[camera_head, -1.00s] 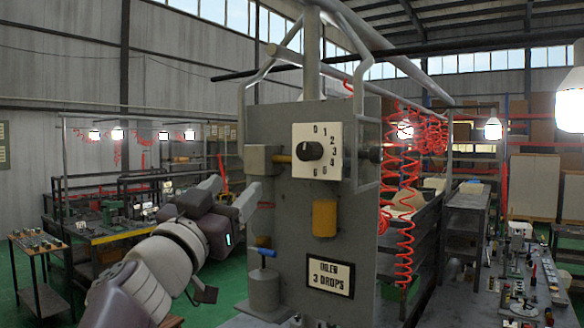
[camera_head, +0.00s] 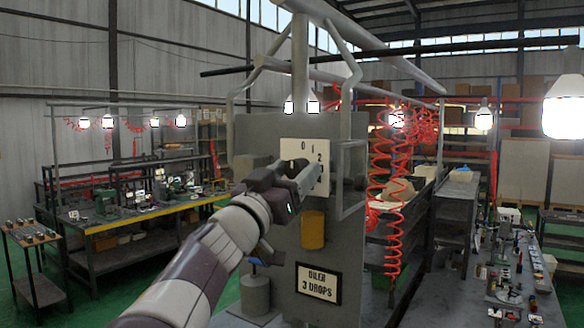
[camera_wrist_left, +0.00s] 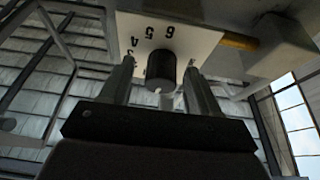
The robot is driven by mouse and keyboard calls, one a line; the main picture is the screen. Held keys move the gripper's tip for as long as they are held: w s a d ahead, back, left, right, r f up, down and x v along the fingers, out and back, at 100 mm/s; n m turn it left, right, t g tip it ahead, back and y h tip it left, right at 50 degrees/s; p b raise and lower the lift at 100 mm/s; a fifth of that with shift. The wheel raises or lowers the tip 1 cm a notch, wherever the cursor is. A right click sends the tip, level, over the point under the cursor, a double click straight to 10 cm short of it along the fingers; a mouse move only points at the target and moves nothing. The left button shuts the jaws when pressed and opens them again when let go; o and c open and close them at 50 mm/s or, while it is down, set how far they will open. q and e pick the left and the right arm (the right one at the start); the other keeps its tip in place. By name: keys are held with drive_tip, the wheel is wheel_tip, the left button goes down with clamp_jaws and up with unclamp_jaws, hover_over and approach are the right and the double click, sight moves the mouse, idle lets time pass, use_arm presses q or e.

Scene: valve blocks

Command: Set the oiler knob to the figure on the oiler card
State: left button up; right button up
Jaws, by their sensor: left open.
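The oiler card (camera_head: 318,284) on the grey panel reads "OILER 3 DROPS". In the left wrist view the black round knob (camera_wrist_left: 160,66) stands out from the dial plate (camera_wrist_left: 195,42), whose figures 4, 5 and 6 show upside down. My left gripper (camera_head: 308,173) is open, with one finger on each side of the knob and visible gaps. A small pale spot shows at the knob's edge; its setting I cannot read.
A yellow cylinder (camera_head: 313,230) sits on the panel below the dial. A wire guard frame (camera_head: 350,180) juts out right of the dial. A grey pot (camera_head: 255,294) stands at the panel's lower left. Red coiled hoses (camera_head: 390,200) hang behind on the right.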

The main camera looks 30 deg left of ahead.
use_arm(q)
drive_tip(key=shift+a, duration=0.1)
drive_tip(key=shift+c, duration=0.5)
drive_tip(key=c, duration=0.9)
drive_tip(key=shift+c, duration=0.2)
